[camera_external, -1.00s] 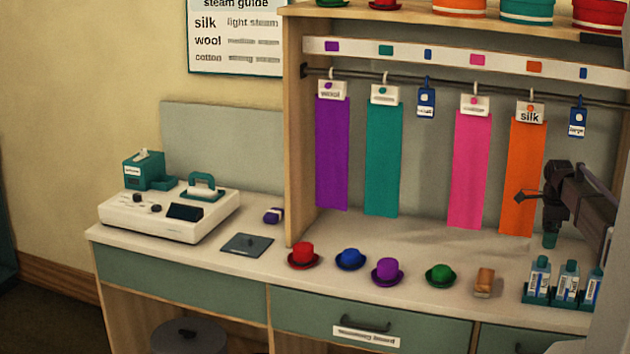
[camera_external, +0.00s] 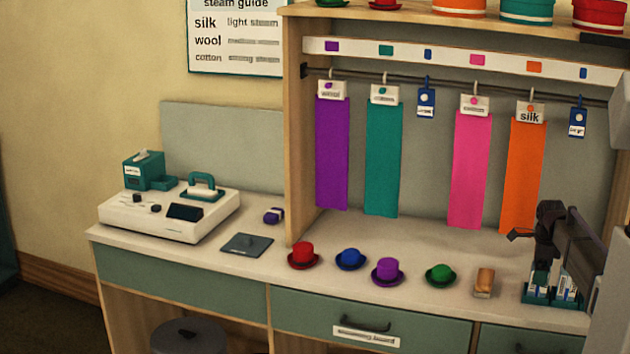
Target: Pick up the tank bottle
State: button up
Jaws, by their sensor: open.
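Teal-capped bottles with white and blue labels stand upright in a teal rack (camera_external: 550,299) at the right end of the counter. The left bottle (camera_external: 540,281) and the middle bottle (camera_external: 563,288) show in part. The right one is mostly hidden behind my arm. The labels are too small to read, so I cannot tell which is the tank bottle. My dark gripper (camera_external: 544,258) is open and points down over the rack's left part. It covers the top of the left bottle. I cannot tell whether the fingers are around that bottle or beside it.
A brown block-like brush (camera_external: 484,283) lies just left of the rack. Small green (camera_external: 440,275), purple (camera_external: 387,271), blue (camera_external: 351,259) and red (camera_external: 303,255) hats line the counter. An orange cloth (camera_external: 522,175) hangs behind my gripper. The counter's front edge is close.

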jog(key=shift+r, duration=0.1)
jog(key=c, duration=1.1)
jog(key=shift+c, duration=0.2)
